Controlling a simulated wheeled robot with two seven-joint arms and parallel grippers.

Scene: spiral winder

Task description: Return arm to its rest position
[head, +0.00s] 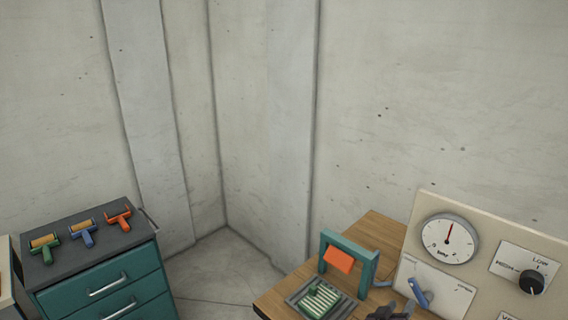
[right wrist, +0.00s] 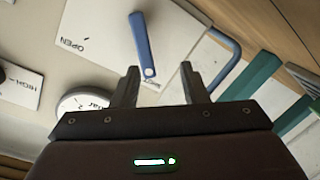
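My right gripper (head: 390,313) shows at the bottom edge of the head view, dark and partly cut off, just below and left of a blue lever (head: 419,293) on the beige panel. In the right wrist view its two fingers (right wrist: 160,75) are spread with nothing held between them. My left gripper is not in view.
The panel (head: 409,237) carries a round gauge (head: 448,239) and a black knob (head: 532,282). A teal frame (head: 325,250) with an orange plate (head: 340,260) stands over a slotted tray on the wooden table (head: 378,229). Several rollers lie on the drawer cabinet (head: 100,252) at left.

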